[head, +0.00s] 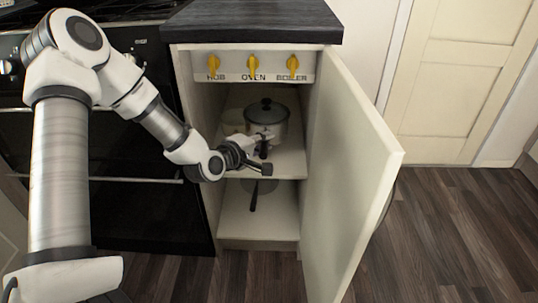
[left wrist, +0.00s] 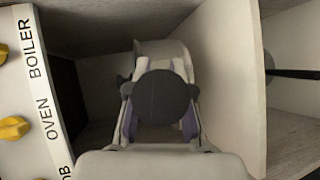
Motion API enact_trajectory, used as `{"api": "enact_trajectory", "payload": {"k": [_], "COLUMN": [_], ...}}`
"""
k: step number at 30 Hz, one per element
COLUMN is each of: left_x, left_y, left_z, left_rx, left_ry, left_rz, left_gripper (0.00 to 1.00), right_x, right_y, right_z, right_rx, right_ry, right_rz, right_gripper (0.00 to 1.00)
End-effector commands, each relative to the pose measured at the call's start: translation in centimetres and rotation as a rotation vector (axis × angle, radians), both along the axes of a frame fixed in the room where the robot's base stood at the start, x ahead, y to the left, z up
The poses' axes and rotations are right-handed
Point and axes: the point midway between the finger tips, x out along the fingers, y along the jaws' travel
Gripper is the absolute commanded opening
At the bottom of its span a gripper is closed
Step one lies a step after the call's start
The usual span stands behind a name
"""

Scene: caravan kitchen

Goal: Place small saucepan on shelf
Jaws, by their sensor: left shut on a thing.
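The small saucepan (head: 267,122) is grey with a dark lid and knob. It is upright inside the open cupboard, over the upper shelf (head: 290,163); I cannot tell whether its base touches the shelf. My left gripper (head: 263,150) reaches in from the left and is shut on the saucepan's handle at the front. In the left wrist view, the gripper (left wrist: 160,115) has its fingers on either side of a dark round shape, which hides much of what lies behind. My right gripper is not in view.
The cupboard door (head: 350,170) stands open on the right. A dark pan (head: 254,192) with a long handle lies on the lower shelf. A panel with yellow knobs (head: 253,67) spans the top of the opening. A pale object (head: 233,128) is partly hidden left of the saucepan.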

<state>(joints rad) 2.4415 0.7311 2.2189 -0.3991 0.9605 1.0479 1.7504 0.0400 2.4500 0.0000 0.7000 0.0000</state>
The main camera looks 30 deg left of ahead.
Motion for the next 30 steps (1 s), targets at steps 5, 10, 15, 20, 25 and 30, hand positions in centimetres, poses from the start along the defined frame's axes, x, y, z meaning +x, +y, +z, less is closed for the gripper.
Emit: {"api": "enact_trajectory", "payload": {"k": [5, 10, 15, 20, 25, 30], "left_x": [0.1, 0.1, 0.1, 0.1, 0.0, 0.0], "left_y": [0.0, 0.0, 0.0, 0.0, 0.0, 0.0], "left_z": [-2.8, -5.7, -6.1, -6.2, -6.4, -6.4], "left_rx": [0.004, 0.004, 0.002, 0.001, 0.000, 0.000], "left_ry": [-0.004, -0.003, -0.005, -0.004, -0.001, -0.001], "left_rz": [-0.001, -0.002, -0.002, -0.003, -0.002, -0.002], "left_gripper": [0.00, 0.00, 0.00, 0.00, 0.46, 0.46], "right_x": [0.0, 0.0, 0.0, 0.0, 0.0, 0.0], "right_y": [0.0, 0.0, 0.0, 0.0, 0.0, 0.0], "right_z": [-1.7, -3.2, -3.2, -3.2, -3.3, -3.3], "right_rx": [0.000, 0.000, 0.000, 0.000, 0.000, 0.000], "right_ry": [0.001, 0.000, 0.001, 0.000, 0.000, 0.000], "right_rz": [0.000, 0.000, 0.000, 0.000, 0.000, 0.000], "right_gripper": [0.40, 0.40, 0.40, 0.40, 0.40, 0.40]}}
